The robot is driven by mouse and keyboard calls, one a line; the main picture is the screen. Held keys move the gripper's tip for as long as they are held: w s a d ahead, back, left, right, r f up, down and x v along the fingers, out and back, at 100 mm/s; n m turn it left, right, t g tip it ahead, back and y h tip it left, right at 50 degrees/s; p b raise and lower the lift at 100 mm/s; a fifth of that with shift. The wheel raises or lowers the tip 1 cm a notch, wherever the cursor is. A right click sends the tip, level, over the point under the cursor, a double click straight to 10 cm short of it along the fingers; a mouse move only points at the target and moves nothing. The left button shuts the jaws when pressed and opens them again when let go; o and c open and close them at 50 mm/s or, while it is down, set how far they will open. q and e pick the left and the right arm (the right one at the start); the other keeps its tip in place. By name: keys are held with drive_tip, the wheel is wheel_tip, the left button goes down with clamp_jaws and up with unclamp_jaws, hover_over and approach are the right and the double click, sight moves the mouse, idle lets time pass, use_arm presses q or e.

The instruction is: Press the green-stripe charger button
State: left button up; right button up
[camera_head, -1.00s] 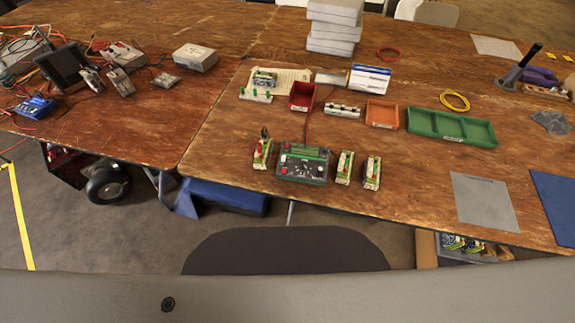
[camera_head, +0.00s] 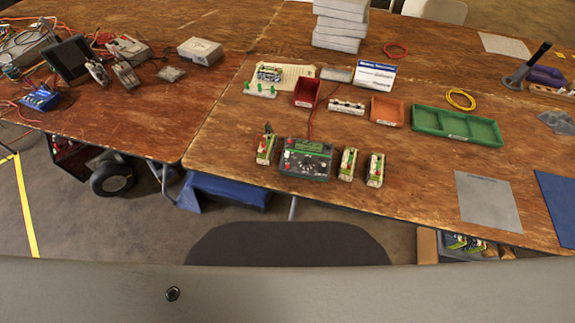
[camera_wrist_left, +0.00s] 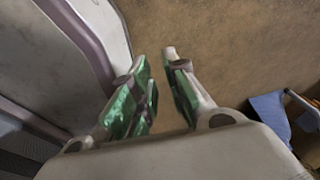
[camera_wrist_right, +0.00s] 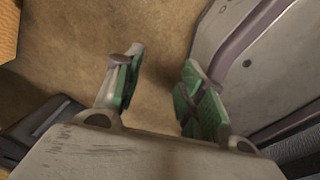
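A dark charger-like box (camera_head: 305,159) with a green band along its top edge and small red parts at its left side lies near the front edge of the main table in the head view. Its individual buttons are too small to tell apart. Neither gripper shows in the head view. In the left wrist view my left gripper (camera_wrist_left: 157,52) has its green-padded fingers apart with nothing between them, above the brown floor. In the right wrist view my right gripper (camera_wrist_right: 163,57) is also apart and empty above the floor. Both are away from the box.
Small red-and-green units stand beside the box, one on its left (camera_head: 265,149) and two on its right (camera_head: 347,164). Behind are a red bin (camera_head: 306,93), an orange bin (camera_head: 387,111) and a green tray (camera_head: 457,126). A dark chair back (camera_head: 287,243) stands before the table.

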use_arm(q)
clamp_jaws()
drive_tip(key=shift+s+f, duration=0.1)
drive_tip(key=shift+s, duration=0.55)
use_arm(e)
drive_tip(key=shift+a, duration=0.5)
use_arm(q)
drive_tip(key=shift+w+a, duration=0.15)
drive_tip(key=shift+w, duration=0.15)
use_arm(e)
drive_tip(key=shift+d, duration=0.6)
